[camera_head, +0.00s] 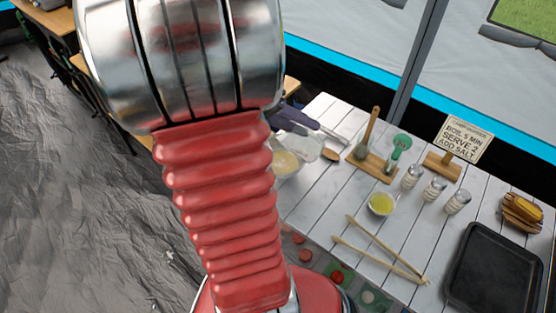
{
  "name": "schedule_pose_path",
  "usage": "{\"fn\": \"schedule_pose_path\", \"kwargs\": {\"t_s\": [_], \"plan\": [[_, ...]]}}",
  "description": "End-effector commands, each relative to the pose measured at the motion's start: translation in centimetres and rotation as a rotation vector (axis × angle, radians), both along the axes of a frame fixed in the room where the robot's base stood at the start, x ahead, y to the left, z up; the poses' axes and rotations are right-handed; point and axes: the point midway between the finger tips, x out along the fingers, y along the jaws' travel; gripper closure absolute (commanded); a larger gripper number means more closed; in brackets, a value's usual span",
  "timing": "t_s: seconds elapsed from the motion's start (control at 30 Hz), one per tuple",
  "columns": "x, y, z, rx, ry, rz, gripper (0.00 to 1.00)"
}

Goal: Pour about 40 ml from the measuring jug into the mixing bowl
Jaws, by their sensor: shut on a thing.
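My gripper (297,119) shows only in part past the red bellows of my arm, at the table's far left side. It is shut on what looks like the clear measuring jug (308,148); the grip itself is hard to make out. The jug appears tilted, close to or over the mixing bowl (286,163). The bowl has pale yellow contents and is partly hidden behind my arm. I cannot tell whether liquid is running from the jug, nor read its level.
On the white plank table (315,215) are a small bowl of yellow liquid (381,204), a utensil rack (372,164), several shakers (435,190), a sign (464,139), wooden tongs (383,252), a black tray (497,270) and a wooden spoon (331,155). Bare planks lie left of the tongs.

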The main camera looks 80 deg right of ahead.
Motion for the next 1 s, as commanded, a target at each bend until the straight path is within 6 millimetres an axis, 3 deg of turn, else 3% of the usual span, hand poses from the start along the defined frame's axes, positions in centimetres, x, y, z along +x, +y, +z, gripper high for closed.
{"fn": "schedule_pose_path", "kwargs": {"t_s": [1.0], "plan": [[-1.2,-0.6,-0.2,0.005,0.042,-0.001,1.0]]}}
